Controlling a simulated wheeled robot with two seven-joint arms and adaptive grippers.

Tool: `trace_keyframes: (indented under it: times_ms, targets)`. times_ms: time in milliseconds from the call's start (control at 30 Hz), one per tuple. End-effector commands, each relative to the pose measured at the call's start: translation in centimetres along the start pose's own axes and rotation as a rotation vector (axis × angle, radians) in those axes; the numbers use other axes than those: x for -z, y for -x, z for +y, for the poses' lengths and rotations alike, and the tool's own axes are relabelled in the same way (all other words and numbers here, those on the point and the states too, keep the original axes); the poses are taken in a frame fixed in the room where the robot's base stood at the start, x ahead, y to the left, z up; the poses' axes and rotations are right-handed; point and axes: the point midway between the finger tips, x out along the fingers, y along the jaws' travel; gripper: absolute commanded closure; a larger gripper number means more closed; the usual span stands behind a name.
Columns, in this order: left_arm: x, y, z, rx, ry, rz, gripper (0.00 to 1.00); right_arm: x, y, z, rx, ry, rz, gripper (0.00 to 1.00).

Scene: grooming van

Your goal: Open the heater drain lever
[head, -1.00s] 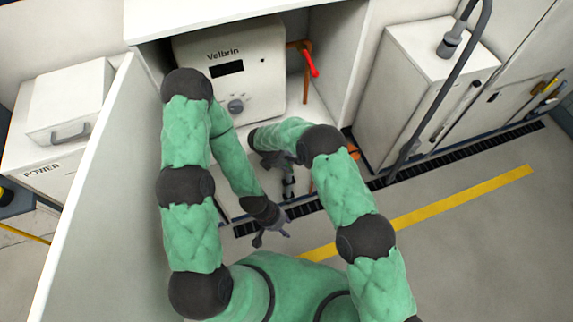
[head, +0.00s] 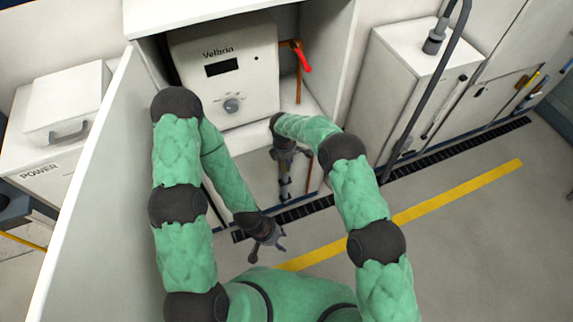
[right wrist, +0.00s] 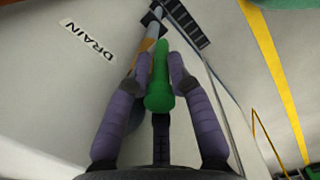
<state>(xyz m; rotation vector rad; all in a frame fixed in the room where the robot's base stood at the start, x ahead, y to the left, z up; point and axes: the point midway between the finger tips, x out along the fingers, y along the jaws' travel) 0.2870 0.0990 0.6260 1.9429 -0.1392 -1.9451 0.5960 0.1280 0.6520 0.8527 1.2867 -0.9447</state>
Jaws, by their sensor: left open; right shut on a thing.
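The green lever (right wrist: 160,82) shows in the right wrist view between the two fingers of my right gripper (right wrist: 162,75), which is shut on it. A copper-coloured pipe (right wrist: 152,38) lies just beyond it, beside a white panel with a "DRAIN" label (right wrist: 88,40). In the head view my right gripper (head: 286,180) is below the white Velbria heater (head: 226,70); the green lever cannot be made out there. My left gripper (head: 268,247) is open and empty, low over the floor.
A red lever (head: 303,60) sits on a copper pipe right of the heater. An open white cabinet door (head: 95,190) stands at left. A white cabinet (head: 400,90) with a dark hose stands at right. A dark floor grate (head: 450,145) runs along the cabinets; the floor by the yellow stripe is clear.

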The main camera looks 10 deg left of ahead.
Motion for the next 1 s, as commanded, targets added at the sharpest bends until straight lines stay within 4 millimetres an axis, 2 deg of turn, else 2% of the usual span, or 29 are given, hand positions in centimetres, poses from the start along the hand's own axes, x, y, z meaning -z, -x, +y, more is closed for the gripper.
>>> trace_keyframes:
  times_ms: [100,133,200,500,633,767,1000]
  targets:
    - [0.0,0.1,0.0,0.000,0.000,0.001,0.54,-0.2,0.2,0.1,-0.002,-0.001,-0.004,1.00]
    - [0.0,0.1,0.0,0.000,0.000,0.001,0.54,-0.3,0.2,0.1,-0.002,-0.001,-0.004,0.76]
    - [0.0,0.1,0.0,0.000,0.000,0.001,0.54,-0.2,0.2,0.1,-0.002,-0.002,-0.004,0.60]
    - [0.0,0.0,0.0,0.000,0.000,0.000,0.54,-0.1,0.2,0.1,-0.001,-0.001,-0.003,0.60]
    - [0.0,0.0,0.0,0.000,0.000,0.000,0.54,-0.1,0.8,0.1,-0.003,-0.001,-0.003,0.60]
    - [0.0,0.0,0.0,0.000,0.000,0.000,0.54,-0.1,2.6,0.2,-0.004,-0.002,-0.003,0.60]
    - [0.0,0.0,0.0,0.000,0.000,0.000,0.54,-0.1,7.4,0.1,-0.004,-0.001,-0.003,0.60]
